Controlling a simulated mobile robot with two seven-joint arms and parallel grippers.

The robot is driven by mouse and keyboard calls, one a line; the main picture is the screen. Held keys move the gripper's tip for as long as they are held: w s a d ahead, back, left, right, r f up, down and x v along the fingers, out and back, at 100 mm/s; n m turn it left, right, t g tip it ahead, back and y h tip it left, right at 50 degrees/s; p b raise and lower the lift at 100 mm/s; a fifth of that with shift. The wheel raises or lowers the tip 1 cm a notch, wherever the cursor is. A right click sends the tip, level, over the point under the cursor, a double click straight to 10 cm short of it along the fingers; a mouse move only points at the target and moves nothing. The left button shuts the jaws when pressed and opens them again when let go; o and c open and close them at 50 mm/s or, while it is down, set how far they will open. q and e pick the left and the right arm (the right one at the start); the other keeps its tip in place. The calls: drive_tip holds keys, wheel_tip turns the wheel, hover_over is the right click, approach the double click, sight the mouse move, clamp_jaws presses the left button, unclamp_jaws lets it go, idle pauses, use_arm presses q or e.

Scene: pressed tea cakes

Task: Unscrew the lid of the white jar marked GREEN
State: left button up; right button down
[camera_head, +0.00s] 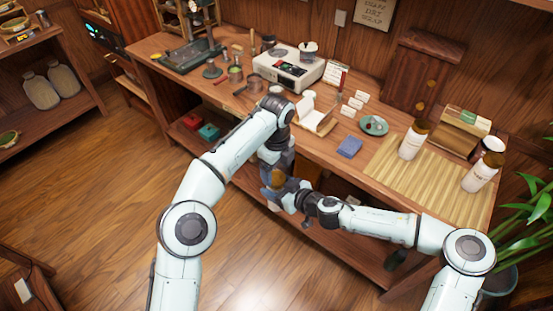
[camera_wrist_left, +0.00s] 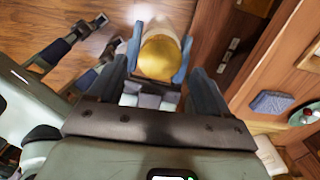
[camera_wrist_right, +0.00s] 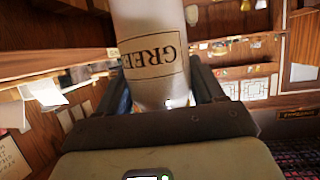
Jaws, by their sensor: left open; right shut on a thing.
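The white jar marked GREEN (camera_wrist_right: 150,25) is held between the fingers of my right gripper (camera_wrist_right: 160,100), with its label facing that wrist camera. In the head view my right gripper (camera_head: 288,194) is in front of the bench edge, off the bench top. The jar's golden-brown lid (camera_wrist_left: 160,57) lies between the fingers of my left gripper (camera_wrist_left: 158,65). Those fingers are open, one on each side of the lid. In the head view the lid (camera_head: 277,178) shows just below my left gripper (camera_head: 276,166); the jar body is mostly hidden there.
Two other white jars (camera_head: 412,142) (camera_head: 483,172) with brown lids stand on a bamboo mat (camera_head: 390,172) at the bench's right. Open floor lies at the left.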

sight(276, 178)
use_arm(q)
drive_tip(key=shift+f, duration=1.55)
drive_tip(key=c, duration=1.1)
drive_tip(key=n, duration=0.6)
drive_tip(key=shift+n, duration=0.3)
drive_tip(key=o, duration=1.2)
